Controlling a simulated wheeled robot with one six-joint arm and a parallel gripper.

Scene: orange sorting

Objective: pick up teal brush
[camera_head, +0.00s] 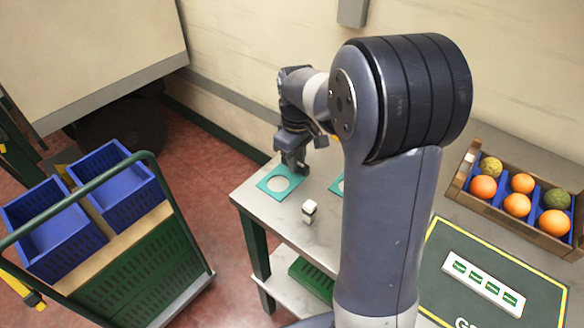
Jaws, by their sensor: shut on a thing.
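My gripper (294,163) is at the far left corner of the grey table (255,196), pointing down. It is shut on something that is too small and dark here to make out. A second teal piece (337,186) shows to the right, mostly hidden behind my arm. I cannot make out a brush shape. My arm hides much of the middle of the table.
A small white and dark block (309,211) stands near the table's front edge. A crate (459,186) of oranges and a green mat (438,262) with a white slotted strip (487,284) are on the right. A cart (140,272) with blue bins (127,204) stands left, across the red floor.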

